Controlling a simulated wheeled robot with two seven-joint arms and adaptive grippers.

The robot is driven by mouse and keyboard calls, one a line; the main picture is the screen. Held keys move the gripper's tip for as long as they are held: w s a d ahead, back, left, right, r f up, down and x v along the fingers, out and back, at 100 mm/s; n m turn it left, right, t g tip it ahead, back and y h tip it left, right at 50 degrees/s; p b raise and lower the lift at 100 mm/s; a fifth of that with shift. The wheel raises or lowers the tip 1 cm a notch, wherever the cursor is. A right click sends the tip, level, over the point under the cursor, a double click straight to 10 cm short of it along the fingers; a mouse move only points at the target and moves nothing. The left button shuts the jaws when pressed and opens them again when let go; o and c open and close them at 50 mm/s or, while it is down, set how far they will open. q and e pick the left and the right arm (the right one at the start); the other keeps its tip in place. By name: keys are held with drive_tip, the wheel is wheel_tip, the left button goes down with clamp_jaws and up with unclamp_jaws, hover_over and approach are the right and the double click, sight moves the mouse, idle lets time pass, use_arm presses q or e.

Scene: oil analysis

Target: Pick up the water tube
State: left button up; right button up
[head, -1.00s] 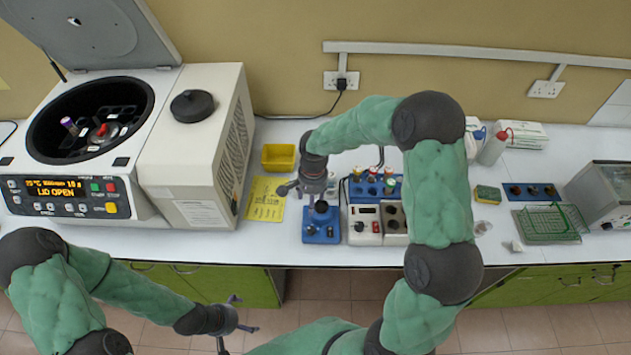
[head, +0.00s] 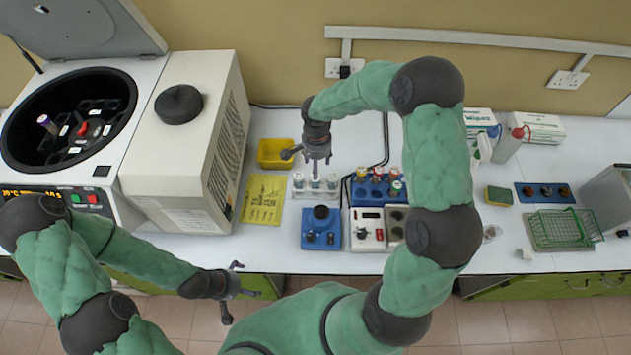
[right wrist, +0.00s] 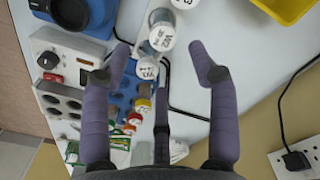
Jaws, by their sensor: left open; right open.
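I cannot read which one is water. My right gripper (head: 317,160) is open and empty, pointing down over this rack. In the right wrist view its spread fingers (right wrist: 160,62) have the near white cap between them and a little to the left, apart from it. My left gripper (head: 230,292) is open and empty in front of the bench edge.
A blue rack (head: 362,196) of colour-capped tubes stands right of the clear rack, behind a white control box (head: 367,234). A yellow tray (head: 276,153) and yellow sheet (head: 263,200) lie left. The open-lidded centrifuge (head: 185,140) fills the far left.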

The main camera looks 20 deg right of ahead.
sight(315, 184)
drive_tip(key=f, duration=0.2)
drive_tip(key=shift+w+d+f, duration=0.15)
drive_tip(key=shift+w+f, duration=0.1)
drive_tip(key=shift+f, duration=0.05)
drive_tip(key=f, duration=0.3)
drive_tip(key=shift+a+f+p, duration=0.2)
drive_tip(key=shift+f+p, duration=0.15)
drive_tip(key=shift+f, duration=0.65)
drive_tip(key=c, duration=1.2)
